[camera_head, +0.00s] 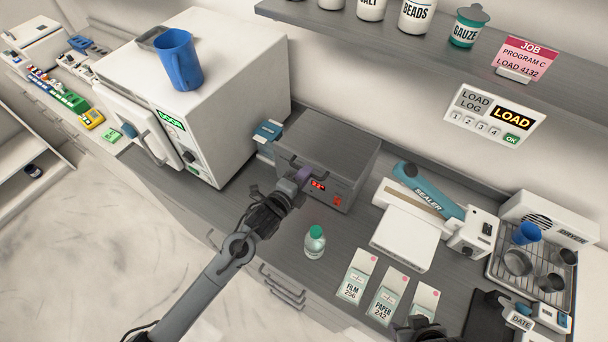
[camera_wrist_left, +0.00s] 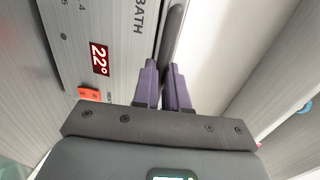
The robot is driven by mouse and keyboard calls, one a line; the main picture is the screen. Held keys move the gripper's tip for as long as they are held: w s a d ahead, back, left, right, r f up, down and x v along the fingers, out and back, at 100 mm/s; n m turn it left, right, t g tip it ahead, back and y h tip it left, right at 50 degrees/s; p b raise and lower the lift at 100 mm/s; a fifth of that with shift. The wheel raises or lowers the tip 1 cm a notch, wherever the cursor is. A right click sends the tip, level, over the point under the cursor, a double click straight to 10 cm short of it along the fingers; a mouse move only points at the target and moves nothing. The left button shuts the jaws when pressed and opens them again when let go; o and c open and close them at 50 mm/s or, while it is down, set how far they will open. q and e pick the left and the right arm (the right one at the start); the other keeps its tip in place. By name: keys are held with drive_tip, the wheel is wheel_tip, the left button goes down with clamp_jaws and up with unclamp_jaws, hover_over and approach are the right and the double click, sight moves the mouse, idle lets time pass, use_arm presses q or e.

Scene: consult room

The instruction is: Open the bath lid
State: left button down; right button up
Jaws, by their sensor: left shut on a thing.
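The bath (camera_head: 345,143) is a grey metal box on the counter, with a red display and an orange switch on its front. Its lid (camera_head: 325,135) looks flat and closed on top. In the left wrist view the bath front (camera_wrist_left: 88,35) shows the word BATH and a red 22° display. My left gripper (camera_head: 302,174) is at the front upper edge of the bath, its purple fingers (camera_wrist_left: 165,85) shut on the dark lid handle (camera_wrist_left: 173,40). The fingers hide part of the handle. A dark part at the bottom edge, likely my right gripper (camera_head: 420,328), is mostly cut off.
A white steriliser (camera_head: 215,90) with a blue jug (camera_head: 180,60) on top stands left of the bath. A bottle with a green cap (camera_head: 314,243) stands in front. A sealer (camera_head: 415,220) is at the right, and a shelf (camera_head: 400,45) runs above and behind.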

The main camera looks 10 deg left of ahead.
use_arm(q)
drive_tip(key=r+p, duration=0.2)
drive_tip(key=p, duration=0.1)
drive_tip(key=w+r+g+p, duration=0.1)
drive_tip(key=r+p, duration=0.2)
drive_tip(key=r+g+y+p, duration=0.1)
drive_tip(key=r+p, duration=0.1)
drive_tip(key=p, duration=0.2)
drive_tip(key=shift+w+d+r, duration=0.15)
drive_tip(key=shift+d+r, duration=0.15)
drive_tip(key=w+d+r+p, duration=0.1)
drive_tip(key=w+r+p, duration=0.1)
drive_tip(key=r, duration=0.4)
drive_tip(key=shift+w+d+r, duration=0.4)
drive_tip(key=shift+w, duration=0.5)
drive_tip(key=c, duration=1.2)
unclamp_jaws()
drive_tip(key=shift+o, duration=0.2)
